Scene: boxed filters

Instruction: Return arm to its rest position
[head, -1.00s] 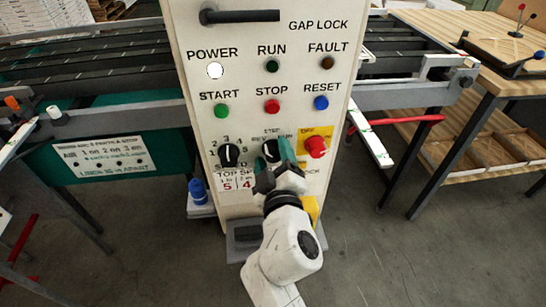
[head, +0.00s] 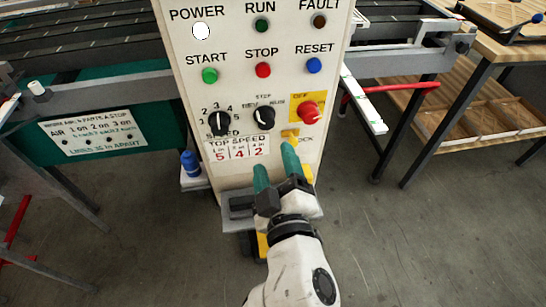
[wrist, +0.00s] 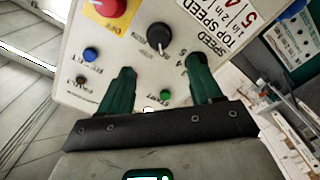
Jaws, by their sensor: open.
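My gripper (head: 276,166) is in front of the lower part of the white control panel (head: 300,80) in the head view. Its two green fingers are apart with nothing between them. The fingers point toward the panel, below the mode knob (head: 264,117) and the speed knob (head: 219,123). In the wrist view the open fingers (wrist: 158,80) show in front of the panel face, with a black knob (wrist: 160,37) and a red button (wrist: 108,5) beyond. Whether the fingertips touch the panel cannot be told, but they appear apart from it.
A yellow key-like part (head: 290,134) sits under the red knob (head: 308,112). A grey ledge (head: 234,205) juts out at the panel's foot. A blue-capped bottle (head: 190,164) stands left, a wooden bench (head: 500,100) right. Open floor (head: 420,240) lies at front right.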

